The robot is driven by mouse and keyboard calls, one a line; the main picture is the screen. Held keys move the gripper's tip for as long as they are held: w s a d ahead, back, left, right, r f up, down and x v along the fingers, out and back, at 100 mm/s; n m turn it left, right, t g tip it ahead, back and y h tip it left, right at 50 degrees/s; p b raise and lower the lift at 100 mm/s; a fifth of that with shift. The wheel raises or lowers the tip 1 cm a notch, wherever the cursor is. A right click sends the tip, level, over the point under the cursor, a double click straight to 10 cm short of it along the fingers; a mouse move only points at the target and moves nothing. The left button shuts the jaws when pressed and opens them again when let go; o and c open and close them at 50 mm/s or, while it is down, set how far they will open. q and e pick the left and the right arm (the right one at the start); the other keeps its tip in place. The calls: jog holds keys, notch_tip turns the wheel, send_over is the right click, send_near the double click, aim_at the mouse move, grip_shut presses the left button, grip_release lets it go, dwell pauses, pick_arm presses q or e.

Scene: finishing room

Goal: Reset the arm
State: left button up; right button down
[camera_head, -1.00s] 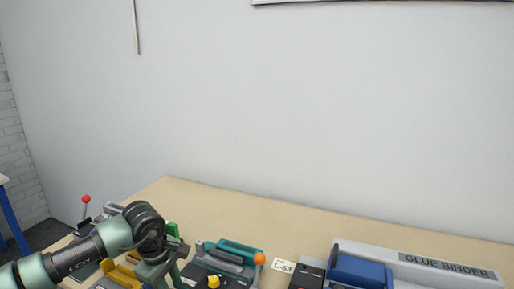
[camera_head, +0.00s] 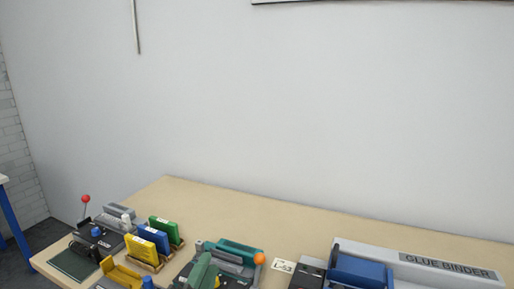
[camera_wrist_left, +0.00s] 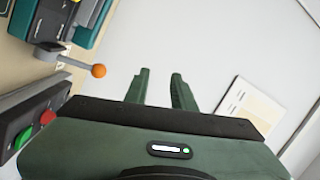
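My left gripper (camera_head: 203,271) shows only in part at the bottom edge of the head view, as a green shape in front of the teal-and-grey machine (camera_head: 232,255). In the left wrist view its two green fingers (camera_wrist_left: 161,88) are parted with nothing between them. Pale, blank surface shows beyond the fingertips. The rest of the left arm is out of the head view. My right gripper is in neither view.
An orange-knobbed lever (camera_head: 259,259) stands beside the teal machine. The glue binder (camera_head: 447,268) is at the right. Yellow, blue and green blocks (camera_head: 164,231) stand at the left near a red-knobbed lever (camera_head: 86,199). The table's back strip (camera_head: 290,225) is clear.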

pick_arm(q)
jog(key=s+a+f+n+g+y, duration=0.2)
jog(key=s+a+f+n+g, duration=0.25)
jog(key=f, duration=0.35)
jog(key=s+a+f+n+g+y, duration=0.25)
jog(key=s+a+f+n, duration=0.2)
jog(key=f, duration=0.25)
jog(key=s+f+n+g+h, duration=0.1)
jog(key=s+f+n+g, duration=0.25)
jog(key=s, duration=0.55)
jog(key=s+f+n+g, duration=0.2)
jog(key=s+f+g, duration=0.25)
jog(key=s, duration=0.55)
notch_tip(320, 180, down, 29)
jog(key=s+g, duration=0.1)
jog(key=s, duration=0.1)
jog(key=s+a+f, duration=0.1)
jog(key=s+f, duration=0.6)
jog(key=s, duration=0.1)
jog(key=s+a+f+g, duration=0.1)
jog(key=s+a+f, duration=0.1)
jog(key=s+f, duration=0.5)
jog(key=shift+s+a+f+m, duration=0.2)
jog(key=shift+s+a+m, duration=0.1)
jog(key=shift+s+m, duration=0.15)
